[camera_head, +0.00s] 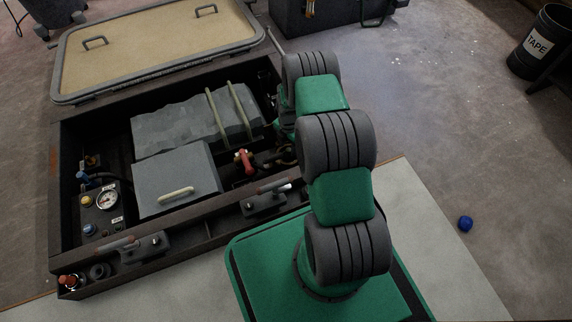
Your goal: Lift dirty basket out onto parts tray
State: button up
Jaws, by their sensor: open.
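I cannot make out a dirty basket or a parts tray in the head view. An open dark box-like bay (56,200) holds fittings. A red-handled valve (244,160) sits in it, with a partly hidden brassy fitting (286,154) to its right beside my arm. My green and grey arm rises from its green base and reaches to the bay's right side. Its far end is hidden behind its own links, and my gripper cannot be seen.
A grey box with a pale handle (176,193) and a strapped grey block (180,122) fill the bay. A gauge (107,200) is at left. A tan hatch panel (150,45) lies behind.

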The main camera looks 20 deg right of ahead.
aim_at(288, 149)
notch_tip(288, 149, down, 4)
jog(key=shift+d+f+b, duration=0.1)
jog(key=shift+f+b, duration=0.1)
jog(key=shift+b, duration=0.85)
jog(key=shift+r, duration=0.15)
grip_shut()
jog(key=shift+w, duration=0.1)
